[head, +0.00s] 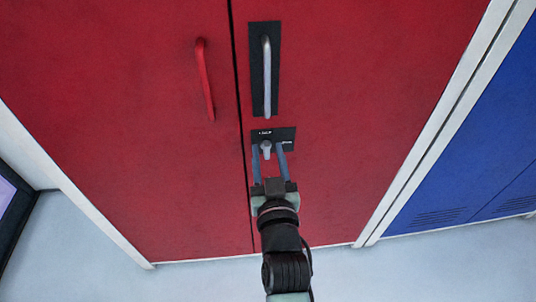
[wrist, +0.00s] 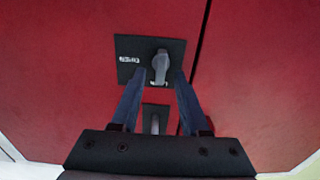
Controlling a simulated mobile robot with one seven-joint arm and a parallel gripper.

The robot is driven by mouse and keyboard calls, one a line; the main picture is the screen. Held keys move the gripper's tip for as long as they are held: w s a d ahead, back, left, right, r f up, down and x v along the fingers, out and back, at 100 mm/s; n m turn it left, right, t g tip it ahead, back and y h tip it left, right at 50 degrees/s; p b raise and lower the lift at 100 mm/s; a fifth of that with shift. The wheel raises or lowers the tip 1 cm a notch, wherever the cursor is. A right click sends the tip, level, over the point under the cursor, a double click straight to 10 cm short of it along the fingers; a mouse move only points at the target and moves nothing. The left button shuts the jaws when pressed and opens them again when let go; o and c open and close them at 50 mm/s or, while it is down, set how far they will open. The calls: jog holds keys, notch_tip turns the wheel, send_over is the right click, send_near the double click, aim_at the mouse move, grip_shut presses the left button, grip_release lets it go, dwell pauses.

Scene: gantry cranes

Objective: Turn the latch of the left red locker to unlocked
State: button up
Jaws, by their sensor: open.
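The left red locker (head: 140,130) has two red doors, both shut, with a dark seam between them. On the right door, a black latch plate (head: 287,133) sits below the long handle; the plate also shows in the wrist view (wrist: 128,72). A grey latch knob (head: 266,149) sticks out of it, lengthwise up and down; it also shows in the wrist view (wrist: 160,64). Small white labels on the plate are too small to read surely. My gripper (head: 267,147) is open, with its fingers on either side of the knob. Contact with the knob cannot be told.
A silver handle (head: 267,75) on a black plate is above the latch. A red handle (head: 205,80) is on the left door. A blue locker (head: 470,160) stands at the right. Pale floor (head: 180,285) lies in front; a dark-framed object (head: 14,215) is at the left.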

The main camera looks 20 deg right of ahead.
grip_shut()
jog(key=shift+m, duration=0.3)
jog(key=m+p, duration=0.2)
jog(key=shift+d+r+m, duration=0.1)
jog(key=shift+d+m, duration=0.05)
jog(key=shift+m, duration=0.25)
jog(key=m, duration=0.3)
jog(key=m+p, duration=0.1)
jog(key=m, duration=0.2)
jog(key=m+p, duration=0.1)
jog(key=m, duration=0.3)
jog(key=shift+s+d+f, duration=0.15)
jog(key=shift+d+f, duration=0.15)
jog(key=shift+f, duration=0.05)
jog(key=shift+f+m+p, duration=0.15)
jog(key=shift+m, duration=1)
jog(key=shift+f+m+p, duration=0.1)
jog(key=shift+m+p, duration=0.05)
jog(key=shift+m, duration=1)
